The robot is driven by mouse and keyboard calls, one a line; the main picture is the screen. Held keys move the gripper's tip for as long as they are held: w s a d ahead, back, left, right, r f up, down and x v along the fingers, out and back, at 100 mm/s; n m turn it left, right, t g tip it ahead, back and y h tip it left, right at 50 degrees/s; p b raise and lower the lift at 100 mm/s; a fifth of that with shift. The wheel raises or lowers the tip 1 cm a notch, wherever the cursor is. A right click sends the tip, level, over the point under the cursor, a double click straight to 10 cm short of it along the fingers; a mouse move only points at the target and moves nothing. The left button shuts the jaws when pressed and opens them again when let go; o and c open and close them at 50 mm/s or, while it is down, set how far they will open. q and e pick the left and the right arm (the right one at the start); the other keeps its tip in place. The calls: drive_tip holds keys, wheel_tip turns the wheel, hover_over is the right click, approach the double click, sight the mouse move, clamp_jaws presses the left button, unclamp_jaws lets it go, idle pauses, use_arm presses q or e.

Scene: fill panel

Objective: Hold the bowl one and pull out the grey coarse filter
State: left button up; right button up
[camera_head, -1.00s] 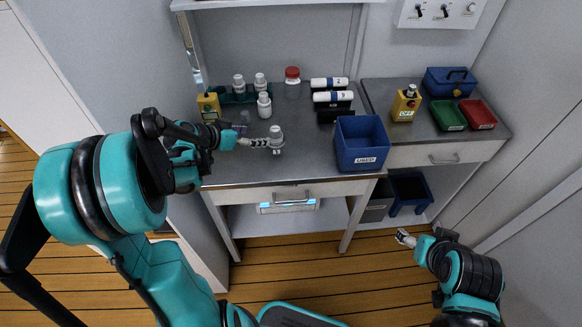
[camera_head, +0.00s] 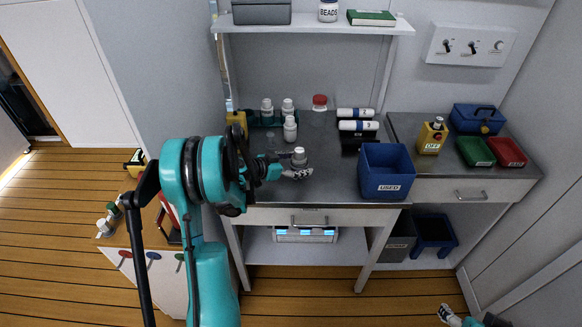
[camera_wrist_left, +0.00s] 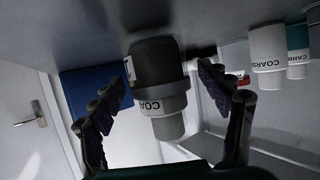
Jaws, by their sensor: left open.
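A grey, stepped cylindrical piece lettered "COA…", which I take for the grey coarse filter (camera_wrist_left: 170,98), stands upright on the counter. A dark, wider cylinder joins it at its counter end; this may be bowl one (camera_wrist_left: 156,58), but its label does not show. In the head view the grey filter (camera_head: 299,154) is near the counter's front. My left gripper (camera_head: 294,174) is beside it; in the wrist view its two fingers (camera_wrist_left: 165,72) are apart, one on each side of the cylinder. Contact cannot be told. My right gripper (camera_head: 446,314) is at the bottom right, its fingers too small to read.
Several white bottles (camera_head: 290,129) stand behind the filter near a green rack. Two white tubes (camera_head: 357,125) lie on a black holder. A blue "USED" bin (camera_head: 386,170) stands right of the filter. A red-capped jar (camera_head: 319,103) is at the back.

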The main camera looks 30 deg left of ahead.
use_arm(q)
drive_tip(key=shift+w+d, duration=0.1)
drive_tip(key=shift+w, duration=0.1)
drive_tip(key=c, duration=1.3)
